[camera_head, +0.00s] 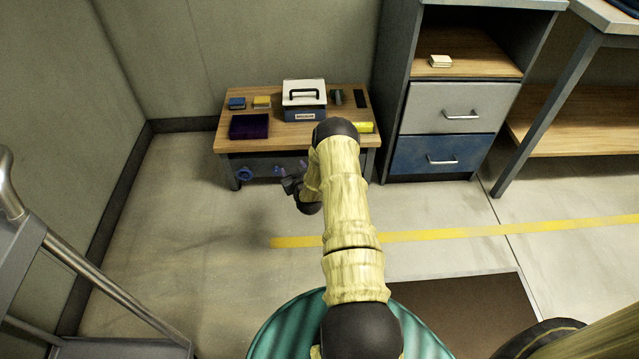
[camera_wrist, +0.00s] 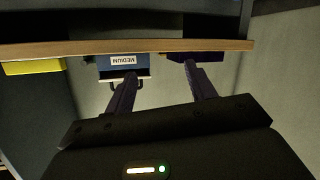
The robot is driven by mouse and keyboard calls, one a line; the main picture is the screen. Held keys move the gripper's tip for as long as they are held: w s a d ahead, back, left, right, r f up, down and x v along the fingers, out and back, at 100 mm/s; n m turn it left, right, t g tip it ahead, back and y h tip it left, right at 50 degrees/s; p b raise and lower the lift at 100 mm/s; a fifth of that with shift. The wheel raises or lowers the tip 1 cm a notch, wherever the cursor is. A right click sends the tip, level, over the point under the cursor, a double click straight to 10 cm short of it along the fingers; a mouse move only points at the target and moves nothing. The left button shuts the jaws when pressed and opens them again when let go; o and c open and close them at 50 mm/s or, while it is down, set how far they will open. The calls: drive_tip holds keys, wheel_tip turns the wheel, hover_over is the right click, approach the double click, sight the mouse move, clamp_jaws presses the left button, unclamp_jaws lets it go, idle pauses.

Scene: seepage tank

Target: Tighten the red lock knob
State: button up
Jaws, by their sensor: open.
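I cannot make out a red lock knob in either view. A blue round knob-like part (camera_head: 244,173) is on the front of the low wooden-topped table (camera_head: 222,139), at its left side. My gripper (camera_head: 290,168) is in front of the table's front face, below the top edge and right of that blue part. In the wrist view my gripper (camera_wrist: 160,71) shows two dark purple fingers spread apart with nothing between them. The picture there appears upside down. My arm may hide part of the table front.
On the table stand a blue box with a white lid (camera_head: 304,99), a dark purple block (camera_head: 250,126), a yellow object (camera_head: 362,127) and several small items. A drawer cabinet (camera_head: 455,105) stands at the right. A metal-railed cart (camera_head: 100,285) is at the left. Floor before the table is clear.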

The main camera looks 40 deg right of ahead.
drive_tip(key=s+d+f+m+h+b, duration=0.1)
drive_tip(key=s+d+f+h+b, duration=0.1)
drive_tip(key=f, duration=0.6)
drive_tip(key=s+d+f+m+t+h+b, duration=0.1)
drive_tip(key=s+d+f+h+b, duration=0.2)
drive_tip(key=s+f, duration=0.4)
wheel_tip(320, 180, down, 2)
drive_tip(key=shift+d+f+b, duration=0.2)
drive_tip(key=shift+d+b, duration=0.25)
drive_tip(key=shift+b, duration=0.05)
drive_tip(key=shift+w, duration=0.1)
